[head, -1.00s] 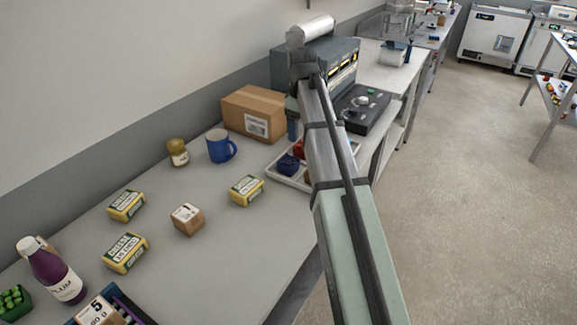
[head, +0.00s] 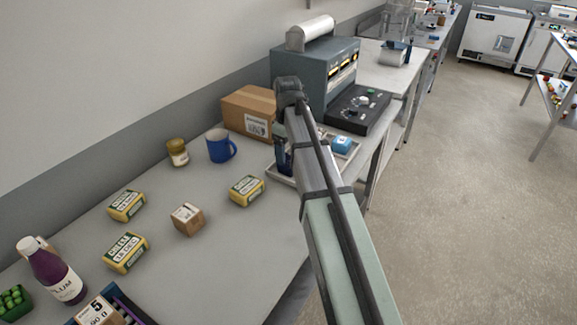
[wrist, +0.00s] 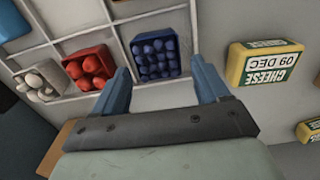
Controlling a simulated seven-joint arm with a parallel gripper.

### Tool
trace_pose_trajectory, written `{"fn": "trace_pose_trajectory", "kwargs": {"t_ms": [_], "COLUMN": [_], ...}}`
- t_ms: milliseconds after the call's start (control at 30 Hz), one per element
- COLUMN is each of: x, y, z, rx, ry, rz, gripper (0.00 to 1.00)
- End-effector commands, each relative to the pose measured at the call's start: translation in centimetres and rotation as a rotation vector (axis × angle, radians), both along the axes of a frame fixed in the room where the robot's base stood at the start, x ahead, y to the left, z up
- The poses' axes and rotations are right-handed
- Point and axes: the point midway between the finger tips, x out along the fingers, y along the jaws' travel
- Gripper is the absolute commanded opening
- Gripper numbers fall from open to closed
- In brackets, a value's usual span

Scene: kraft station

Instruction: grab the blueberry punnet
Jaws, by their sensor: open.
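The blueberry punnet (wrist: 155,55) is a dark blue box of round berries in a compartment of the white divided tray (wrist: 55,42) in the wrist view. My gripper (wrist: 160,70) is open, with one blue finger on each side of the punnet's near end in the picture. I cannot tell whether the fingers touch it. In the head view my gripper (head: 285,160) is over the left part of the tray (head: 281,180), and my arm hides the punnet there.
Red (wrist: 90,66) and white (wrist: 40,82) punnets sit in neighbouring compartments. A cheese pack (head: 246,190) lies left of the tray, and a cardboard box (head: 248,111) and blue mug (head: 221,146) stand behind. A light blue item (head: 341,145) is in the tray's right part.

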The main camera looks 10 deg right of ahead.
Motion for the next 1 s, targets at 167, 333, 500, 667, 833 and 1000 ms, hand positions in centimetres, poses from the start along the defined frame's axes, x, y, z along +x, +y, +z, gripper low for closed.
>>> {"fn": "trace_pose_trajectory", "kwargs": {"t_ms": [167, 333, 500, 667, 833, 1000], "x": [0.1, 0.2, 0.3, 0.4, 0.4, 0.4], "y": [0.0, -0.1, -0.1, -0.1, -0.1, -0.1], "z": [-0.6, -2.2, -4.4, -5.3, -5.3, -5.3], "rx": [0.0, 0.0, 0.0, 0.0, 0.0, 0.0], "ry": [0.0, 0.001, 0.001, 0.0, 0.0, 0.0], "rz": [0.0, 0.0, 0.0, 0.0, 0.0, 0.0], "gripper": [0.74, 0.74, 0.74, 0.74, 0.74, 0.6]}}
